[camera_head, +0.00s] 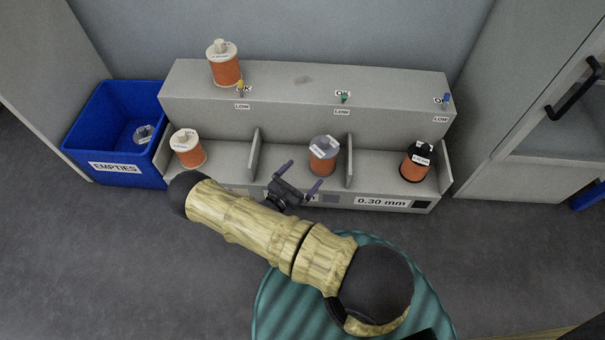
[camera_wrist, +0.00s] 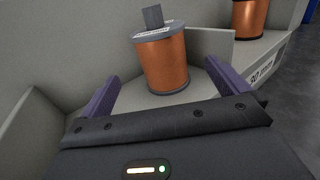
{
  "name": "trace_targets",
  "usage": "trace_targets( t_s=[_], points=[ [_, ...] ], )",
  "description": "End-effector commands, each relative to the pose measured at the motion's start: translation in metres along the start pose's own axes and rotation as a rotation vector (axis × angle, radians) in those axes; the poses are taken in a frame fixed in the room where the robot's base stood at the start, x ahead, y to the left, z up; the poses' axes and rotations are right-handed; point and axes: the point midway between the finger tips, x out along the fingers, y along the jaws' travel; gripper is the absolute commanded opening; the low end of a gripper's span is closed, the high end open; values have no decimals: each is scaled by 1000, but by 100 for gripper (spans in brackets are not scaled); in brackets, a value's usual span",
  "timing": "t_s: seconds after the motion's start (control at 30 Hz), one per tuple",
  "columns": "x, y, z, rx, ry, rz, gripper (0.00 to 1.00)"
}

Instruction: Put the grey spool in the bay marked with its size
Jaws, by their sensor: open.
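The grey spool (camera_head: 323,157), wound with copper wire under a grey top flange, stands upright in the middle bay of the rack (camera_head: 300,115). In the wrist view the grey spool (camera_wrist: 165,65) shows ahead, between the lines of my two purple fingers; its label is too small to read. My gripper (camera_head: 301,176) is open and empty in front of that bay, short of the spool. A size label reading 0.30 mm (camera_head: 382,201) is on the front edge at the right bay, beside a black square. The other size labels are hidden behind my arm or unreadable.
A white spool (camera_head: 187,150) stands in the left bay and a black spool (camera_head: 416,162) in the right. Another white spool (camera_head: 224,66) is on the top shelf. Dividers (camera_head: 254,154) separate the bays.

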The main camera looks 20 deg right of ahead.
Motion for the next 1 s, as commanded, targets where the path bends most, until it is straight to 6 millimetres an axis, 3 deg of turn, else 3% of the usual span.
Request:
trace_targets(
  t_s=[0.37,0.67,1.0],
  points=[
    [2,-2,6,18,13,-35,100],
    [2,-34,56,203,167,-389,100],
    [-22,-72,116,511,410,-824,100]
  ],
)
